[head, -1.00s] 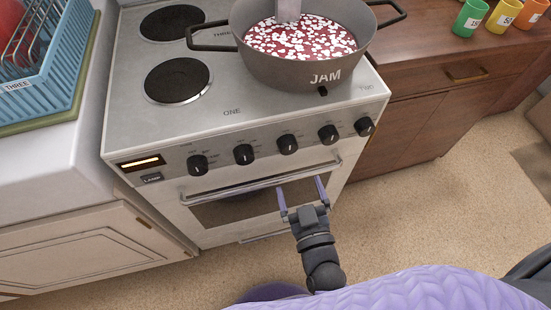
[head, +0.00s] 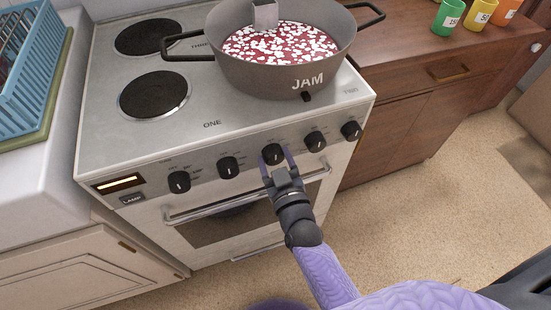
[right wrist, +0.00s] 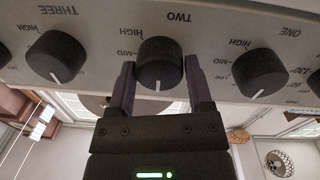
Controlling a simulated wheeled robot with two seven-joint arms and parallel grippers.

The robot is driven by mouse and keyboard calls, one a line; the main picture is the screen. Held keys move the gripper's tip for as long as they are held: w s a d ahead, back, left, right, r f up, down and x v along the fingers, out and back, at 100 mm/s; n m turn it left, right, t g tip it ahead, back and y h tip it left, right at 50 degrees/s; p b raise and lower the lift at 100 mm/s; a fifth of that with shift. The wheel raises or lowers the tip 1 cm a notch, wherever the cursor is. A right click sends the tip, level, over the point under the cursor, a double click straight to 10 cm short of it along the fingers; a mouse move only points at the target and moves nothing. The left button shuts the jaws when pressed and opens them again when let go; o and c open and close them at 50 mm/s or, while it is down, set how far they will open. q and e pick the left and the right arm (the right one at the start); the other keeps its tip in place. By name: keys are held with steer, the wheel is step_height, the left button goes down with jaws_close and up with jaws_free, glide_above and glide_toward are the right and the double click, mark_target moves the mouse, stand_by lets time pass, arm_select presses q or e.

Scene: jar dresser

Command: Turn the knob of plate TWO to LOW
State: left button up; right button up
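The knob of plate TWO (right wrist: 160,66) is black and round, under an upside-down TWO label in the right wrist view. Its white pointer line points straight down in that view, away from the HIGH and MID marks to its left. In the head view it is the middle knob (head: 273,153) on the stove front. My right gripper (head: 276,159) is open, with one purple finger on each side of this knob; it also shows in the right wrist view (right wrist: 160,84). I cannot tell whether the fingers touch the knob. The left gripper is not in view.
Neighbouring knobs (head: 228,167) (head: 315,141) sit close on both sides. The oven handle (head: 190,213) runs below. A JAM pot (head: 262,77) with a grey block-like object (head: 265,16) stands on the stove. Coloured cups (head: 481,14) stand on the right counter.

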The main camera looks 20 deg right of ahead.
steer(key=c, duration=0.7)
steer(key=shift+c, duration=0.3)
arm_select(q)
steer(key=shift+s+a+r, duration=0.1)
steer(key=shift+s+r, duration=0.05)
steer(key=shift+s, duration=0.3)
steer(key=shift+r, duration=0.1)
arm_select(e)
steer(key=shift+m, duration=0.4)
steer(key=shift+r+m+p, duration=0.1)
steer(key=shift+m+p, duration=0.4)
steer(key=shift+m, duration=0.1)
steer(key=m+p, duration=0.1)
steer(key=m, duration=0.5)
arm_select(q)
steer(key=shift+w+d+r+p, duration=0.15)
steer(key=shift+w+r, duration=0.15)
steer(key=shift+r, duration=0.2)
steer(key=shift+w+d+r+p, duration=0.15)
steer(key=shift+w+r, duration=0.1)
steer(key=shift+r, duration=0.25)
arm_select(e)
steer(key=shift+m, duration=0.3)
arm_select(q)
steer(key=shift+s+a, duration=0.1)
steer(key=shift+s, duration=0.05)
